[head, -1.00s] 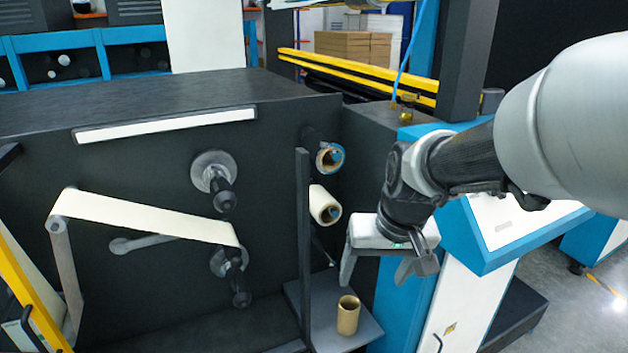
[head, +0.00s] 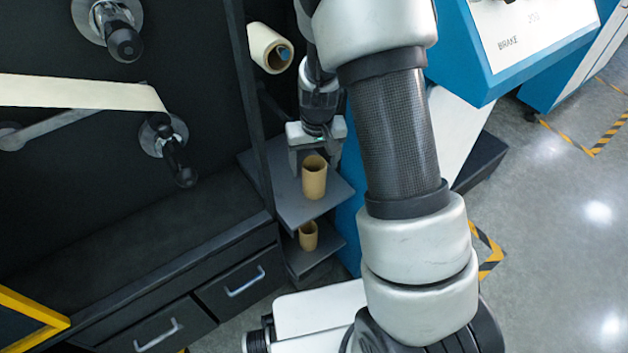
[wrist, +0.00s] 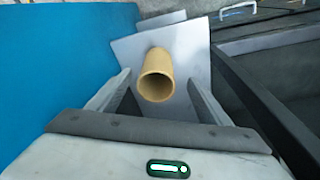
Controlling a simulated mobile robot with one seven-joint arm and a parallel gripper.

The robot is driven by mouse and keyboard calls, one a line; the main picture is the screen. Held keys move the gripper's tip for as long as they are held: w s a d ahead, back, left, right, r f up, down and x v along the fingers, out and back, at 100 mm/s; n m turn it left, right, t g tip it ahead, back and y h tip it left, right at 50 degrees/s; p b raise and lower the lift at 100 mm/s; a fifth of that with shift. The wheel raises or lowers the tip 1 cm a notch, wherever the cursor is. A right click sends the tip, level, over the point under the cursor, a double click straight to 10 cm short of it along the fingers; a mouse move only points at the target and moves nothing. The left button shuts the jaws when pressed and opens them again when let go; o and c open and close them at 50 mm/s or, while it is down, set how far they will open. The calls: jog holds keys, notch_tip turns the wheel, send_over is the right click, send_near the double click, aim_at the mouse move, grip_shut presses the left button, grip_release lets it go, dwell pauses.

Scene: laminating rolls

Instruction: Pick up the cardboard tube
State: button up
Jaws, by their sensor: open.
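A short, hollow tan cardboard tube (head: 314,177) stands upright on the upper grey shelf (head: 288,200). A second tan tube (head: 308,236) stands on the lower shelf (head: 325,250) beneath it. In the wrist view my gripper (wrist: 158,90) is open, one finger on each side of a tube (wrist: 157,76), and a gap shows on both sides. That tube's open end faces the camera.
A dark upright post (head: 250,100) stands left of the shelves. A roll of cream film (head: 268,46) sits on a spindle above. A blue machine panel (wrist: 60,75) is close on the left in the wrist view. Drawers (head: 243,283) lie below left.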

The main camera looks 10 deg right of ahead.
jog(key=f, duration=0.2)
jog(key=w+f+b, duration=0.1)
jog(key=f, duration=0.2)
jog(key=w+f+b, duration=0.1)
jog(key=f, duration=0.1)
jog(key=shift+d+f, duration=0.15)
jog(key=shift+d, duration=0.1)
jog(key=c, duration=1.1)
jog(key=shift+c, duration=0.2)
notch_tip(320, 180, up, 10)
jog(key=p, duration=0.2)
jog(key=shift+p, duration=0.35)
